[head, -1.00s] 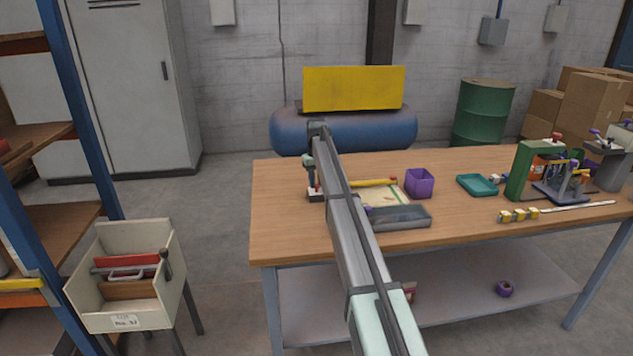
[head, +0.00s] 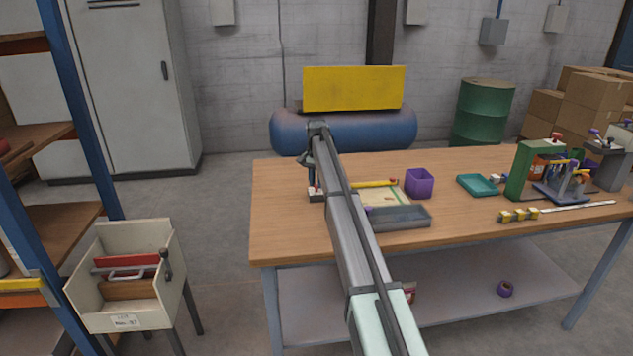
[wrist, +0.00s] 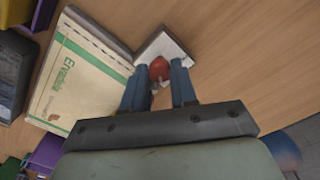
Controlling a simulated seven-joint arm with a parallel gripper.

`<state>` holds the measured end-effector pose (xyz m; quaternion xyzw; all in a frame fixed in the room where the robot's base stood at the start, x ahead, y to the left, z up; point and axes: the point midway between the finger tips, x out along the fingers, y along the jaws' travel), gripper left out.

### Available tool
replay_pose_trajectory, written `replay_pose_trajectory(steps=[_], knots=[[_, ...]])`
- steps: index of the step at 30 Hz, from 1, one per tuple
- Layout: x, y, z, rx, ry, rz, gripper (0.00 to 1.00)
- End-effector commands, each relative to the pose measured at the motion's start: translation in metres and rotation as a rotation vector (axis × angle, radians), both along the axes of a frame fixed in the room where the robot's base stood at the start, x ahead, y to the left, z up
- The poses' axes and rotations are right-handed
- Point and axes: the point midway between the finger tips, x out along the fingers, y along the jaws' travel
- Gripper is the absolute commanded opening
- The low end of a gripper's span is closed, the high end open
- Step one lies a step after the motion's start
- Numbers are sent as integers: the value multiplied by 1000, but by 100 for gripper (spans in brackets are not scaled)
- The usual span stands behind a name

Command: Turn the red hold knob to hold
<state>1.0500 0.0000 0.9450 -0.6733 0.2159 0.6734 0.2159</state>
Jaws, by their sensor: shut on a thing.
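The red hold knob (wrist: 158,69) sits on a small pale base plate (wrist: 168,45) on the workbench. In the wrist view my gripper (wrist: 160,76) has its two blue fingers on either side of the knob, shut on it. In the head view my gripper (head: 315,183) points down at the left part of the bench, over the pale base (head: 316,196). The knob is largely hidden there by the fingers. I cannot read any hold marking.
A grey tray (head: 402,216), a purple bin (head: 420,183) and a teal tray (head: 477,185) stand to the right. The bench (head: 285,225) is clear in front of the base.

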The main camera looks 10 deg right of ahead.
Motion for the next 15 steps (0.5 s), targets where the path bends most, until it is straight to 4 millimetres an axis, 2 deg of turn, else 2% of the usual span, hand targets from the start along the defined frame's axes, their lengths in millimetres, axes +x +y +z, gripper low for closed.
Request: replay_pose_trajectory(steps=[15], knots=[[0, 0, 0, -1, -1, -94, 0]])
